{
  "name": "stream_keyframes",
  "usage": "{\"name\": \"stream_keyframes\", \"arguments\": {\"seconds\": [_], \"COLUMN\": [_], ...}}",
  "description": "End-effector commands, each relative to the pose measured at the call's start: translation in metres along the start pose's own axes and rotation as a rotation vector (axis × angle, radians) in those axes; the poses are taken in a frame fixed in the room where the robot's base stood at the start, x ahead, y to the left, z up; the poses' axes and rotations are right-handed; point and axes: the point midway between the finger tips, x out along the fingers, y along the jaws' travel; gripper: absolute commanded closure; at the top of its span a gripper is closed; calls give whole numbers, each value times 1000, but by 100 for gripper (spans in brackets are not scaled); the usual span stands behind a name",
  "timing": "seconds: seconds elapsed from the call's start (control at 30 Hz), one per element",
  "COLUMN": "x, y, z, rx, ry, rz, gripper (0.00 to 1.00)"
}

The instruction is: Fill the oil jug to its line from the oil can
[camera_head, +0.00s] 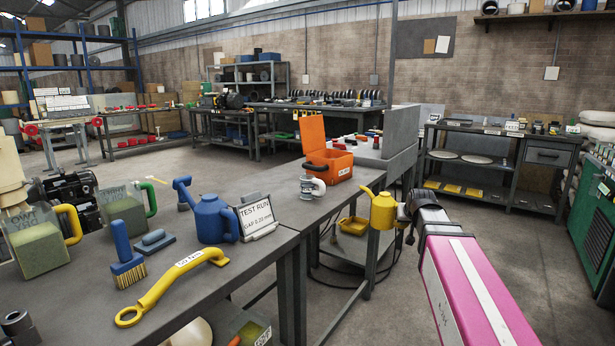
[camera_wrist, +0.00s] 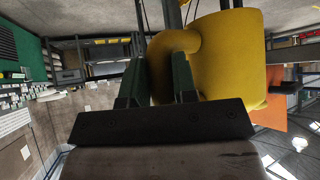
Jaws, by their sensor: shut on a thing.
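My gripper (camera_head: 408,209) is shut on the handle of a yellow oil can (camera_head: 383,211) with a thin spout. In the head view the can is held upright, right of the bench and apart from it. The wrist view shows the yellow can (camera_wrist: 228,60) with its handle between my dark fingers (camera_wrist: 172,88). A blue can (camera_head: 214,219) stands further left. Two clear jugs, one yellow-handled (camera_head: 38,240) and one green-handled (camera_head: 122,208), stand at the left.
The orange open box (camera_head: 327,170) stands at the bench's back right. A "TEST RUN" sign (camera_head: 257,217), a yellow wrench-like tool (camera_head: 175,280) and a blue brush (camera_head: 124,255) occupy the near bench (camera_head: 230,275). A yellow tray (camera_head: 354,226) sits lower down. Floor at right is clear.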

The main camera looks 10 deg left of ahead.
Motion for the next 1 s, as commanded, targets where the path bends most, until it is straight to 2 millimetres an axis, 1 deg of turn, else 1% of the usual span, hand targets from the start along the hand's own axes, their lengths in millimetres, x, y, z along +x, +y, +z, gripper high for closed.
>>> {"name": "stream_keyframes", "arguments": {"seconds": [0.03,0.1,0.17,0.2,0.3,0.4,0.5,0.63,0.77,1.0], "x": [-3,-10,-18,-24,-38,-53,-65,-75,-80,-92], "y": [-16,-34,-50,-62,-88,-110,-126,-139,-143,-139], "z": [-24,-48,-67,-80,-108,-132,-148,-160,-164,-174], "rx": [-16,-42,-63,-78,-112,-142,-164,-182,-196,-240], "ry": [7,7,6,6,6,6,5,4,-1,-31], "rz": [-21,-46,-68,-83,-117,-146,-169,-186,-185,-140], "gripper": [100,100,100,100,100,100,100,100,100,100]}}
